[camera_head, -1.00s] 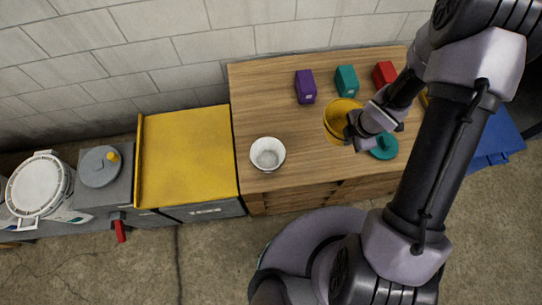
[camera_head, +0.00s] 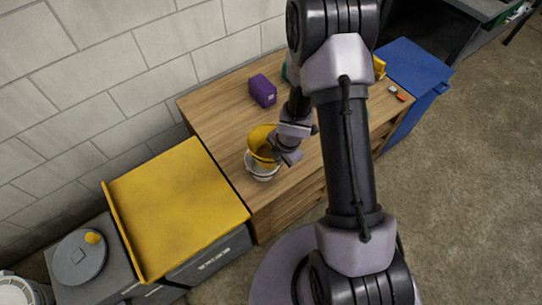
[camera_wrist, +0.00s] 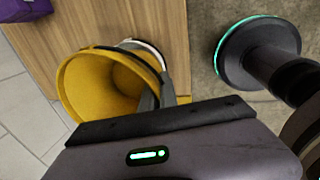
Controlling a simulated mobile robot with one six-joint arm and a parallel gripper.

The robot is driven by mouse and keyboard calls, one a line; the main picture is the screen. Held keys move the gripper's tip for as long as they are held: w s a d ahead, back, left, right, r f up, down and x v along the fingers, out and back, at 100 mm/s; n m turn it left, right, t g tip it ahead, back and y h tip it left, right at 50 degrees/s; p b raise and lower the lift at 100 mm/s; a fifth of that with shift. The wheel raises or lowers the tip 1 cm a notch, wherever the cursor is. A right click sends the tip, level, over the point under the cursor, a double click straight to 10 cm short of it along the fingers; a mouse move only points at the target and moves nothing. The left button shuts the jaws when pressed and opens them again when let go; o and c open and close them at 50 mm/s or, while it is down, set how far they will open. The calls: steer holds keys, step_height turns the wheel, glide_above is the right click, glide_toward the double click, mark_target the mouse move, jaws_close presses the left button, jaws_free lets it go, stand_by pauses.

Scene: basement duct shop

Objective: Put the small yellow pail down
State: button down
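The small yellow pail (camera_head: 262,141) is in my gripper (camera_head: 283,156), over the left part of the wooden cabinet top. In the wrist view the pail (camera_wrist: 92,88) is tilted, with its open mouth towards the camera, and my gripper (camera_wrist: 150,100) is shut on its rim side. In the head view the pail overlaps the white bowl (camera_head: 262,174) standing on the wood. The bowl's rim (camera_wrist: 150,47) shows behind the pail in the wrist view. I cannot tell whether pail and bowl touch.
A purple box (camera_head: 263,91) stands at the back of the wooden top (camera_head: 225,105). A yellow-topped cabinet (camera_head: 175,210) adjoins on the left, its top clear. A blue bin (camera_head: 415,68) stands to the right. My arm hides much of the wooden top's right side.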

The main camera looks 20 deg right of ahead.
mark_target(268, 150)
steer(key=shift+w+a+f+p, duration=0.1)
steer(key=shift+w+a+p, duration=0.1)
steer(key=shift+w+a, duration=0.25)
steer(key=shift+w+a+f+p, duration=0.1)
steer(key=shift+w+a+p, duration=0.15)
steer(key=shift+w, duration=0.3)
steer(key=b+x, duration=0.4)
steer(key=shift+s+d, duration=0.1)
steer(key=shift+s, duration=0.3)
steer(key=shift+r, duration=0.15)
steer(key=shift+f+b, duration=0.35)
steer(key=shift+f, duration=0.2)
steer(key=c, duration=1.6)
jaws_free()
steer(key=shift+c, duration=0.2)
